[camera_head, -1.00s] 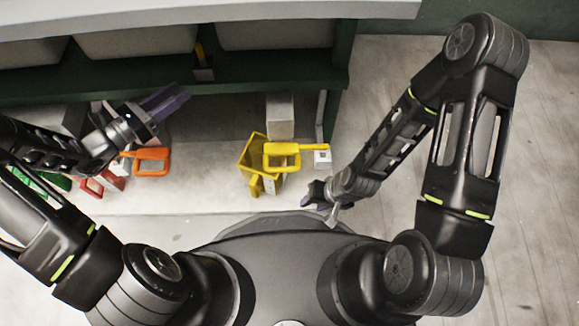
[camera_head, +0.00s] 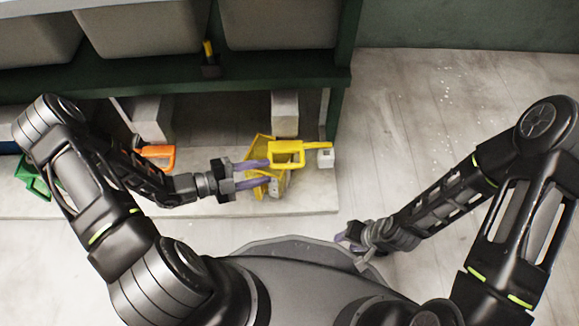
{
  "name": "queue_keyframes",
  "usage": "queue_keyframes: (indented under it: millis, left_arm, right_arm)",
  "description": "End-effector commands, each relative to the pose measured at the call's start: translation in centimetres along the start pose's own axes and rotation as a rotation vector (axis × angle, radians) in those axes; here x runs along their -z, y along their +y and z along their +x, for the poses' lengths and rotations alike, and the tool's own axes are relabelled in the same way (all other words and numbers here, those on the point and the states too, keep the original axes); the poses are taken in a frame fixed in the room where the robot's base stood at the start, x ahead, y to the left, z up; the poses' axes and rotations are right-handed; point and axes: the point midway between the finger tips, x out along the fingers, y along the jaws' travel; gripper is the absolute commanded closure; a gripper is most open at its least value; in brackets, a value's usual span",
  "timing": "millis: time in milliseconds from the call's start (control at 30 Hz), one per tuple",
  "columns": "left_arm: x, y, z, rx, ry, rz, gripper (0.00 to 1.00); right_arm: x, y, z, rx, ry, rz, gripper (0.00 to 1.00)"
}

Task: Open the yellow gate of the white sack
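The yellow gate (camera_head: 287,153), a frame with a handle reaching right, stands on the low pale ledge under the shelf. A yellow open-topped box part (camera_head: 256,150) is beside it. A whitish block (camera_head: 285,108) rises behind the gate; I cannot tell whether this is the white sack. My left gripper (camera_head: 268,173) is open, its purple fingers spread at the left side of the yellow parts. Its upper finger overlaps the gate's left edge; contact is unclear. My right gripper (camera_head: 347,240) is low, right of the ledge, away from the gate; its finger opening is unclear.
A green shelf (camera_head: 200,88) with grey bins (camera_head: 276,25) overhangs the ledge (camera_head: 315,200). An orange gate (camera_head: 158,152) and green part (camera_head: 33,178) lie left. Floor at the right is clear.

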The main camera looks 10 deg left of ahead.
Motion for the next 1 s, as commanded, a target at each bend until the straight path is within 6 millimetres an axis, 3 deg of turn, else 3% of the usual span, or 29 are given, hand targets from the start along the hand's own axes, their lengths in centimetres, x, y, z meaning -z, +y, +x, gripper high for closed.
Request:
queue_keyframes:
  millis: [267, 700, 1000]
  left_arm:
    - [-0.1, 0.2, 1.5, 0.000, 0.001, 0.001, 0.64]
    - [-0.1, 0.1, 7.5, 0.001, 0.001, 0.002, 0.64]
    - [0.0, -0.1, 7.8, 0.000, 0.000, 0.003, 0.64]
  right_arm:
    - [0.0, 0.2, 0.7, 0.000, 0.003, 0.000, 0.64]
    - [0.3, 1.0, 2.8, 0.002, 0.010, 0.003, 0.64]
    - [0.3, 0.9, 2.7, 0.003, 0.009, 0.003, 0.64]
